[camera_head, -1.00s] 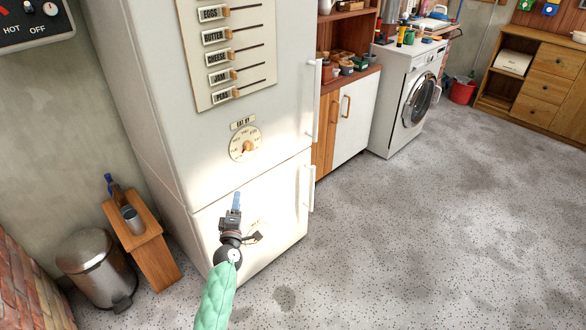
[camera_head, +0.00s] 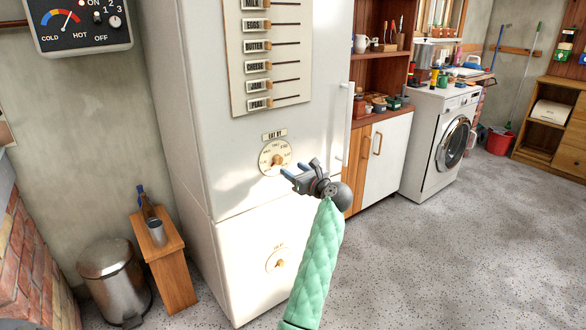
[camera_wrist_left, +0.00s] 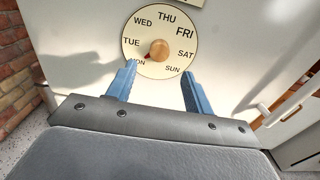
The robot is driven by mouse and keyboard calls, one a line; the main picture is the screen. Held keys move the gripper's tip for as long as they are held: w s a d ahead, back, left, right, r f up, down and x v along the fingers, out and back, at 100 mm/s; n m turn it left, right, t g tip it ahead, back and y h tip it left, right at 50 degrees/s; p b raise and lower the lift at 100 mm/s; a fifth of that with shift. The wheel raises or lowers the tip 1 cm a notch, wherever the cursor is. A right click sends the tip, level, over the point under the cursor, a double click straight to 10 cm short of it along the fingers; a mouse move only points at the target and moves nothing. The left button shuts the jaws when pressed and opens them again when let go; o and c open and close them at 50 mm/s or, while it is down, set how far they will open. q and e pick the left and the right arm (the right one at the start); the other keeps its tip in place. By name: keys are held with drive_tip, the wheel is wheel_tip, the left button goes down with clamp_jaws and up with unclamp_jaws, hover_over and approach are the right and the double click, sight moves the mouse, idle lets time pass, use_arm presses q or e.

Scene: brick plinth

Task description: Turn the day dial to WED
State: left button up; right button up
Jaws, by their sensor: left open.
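The day dial (camera_head: 275,157) is a round cream disc with a wooden knob, under an "EAT BY" plate (camera_head: 274,135) on a white fridge door. In the left wrist view the dial (camera_wrist_left: 160,22) shows day names from MON round to SUN. Its wooden knob (camera_wrist_left: 159,48) has a dark red tip pointing lower left, at about MON, and the left finger partly covers that word. My left gripper (camera_head: 300,170) is open and empty, just right of and slightly below the dial. In the wrist view its blue fingers (camera_wrist_left: 157,80) spread below the knob, apart from it. My right gripper is out of view.
Slider labels on a panel (camera_head: 239,75) are above the dial. A similar round dial (camera_head: 280,260) sits lower on the fridge. The fridge handle (camera_head: 350,120) is to the right. A wooden stool (camera_head: 172,275) and a metal bin (camera_head: 112,280) stand left. Floor at right is clear.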

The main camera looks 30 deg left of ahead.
sight(280, 161)
use_arm(q)
drive_tip(key=shift+x, duration=3.5)
drive_tip(key=shift+c, duration=0.4)
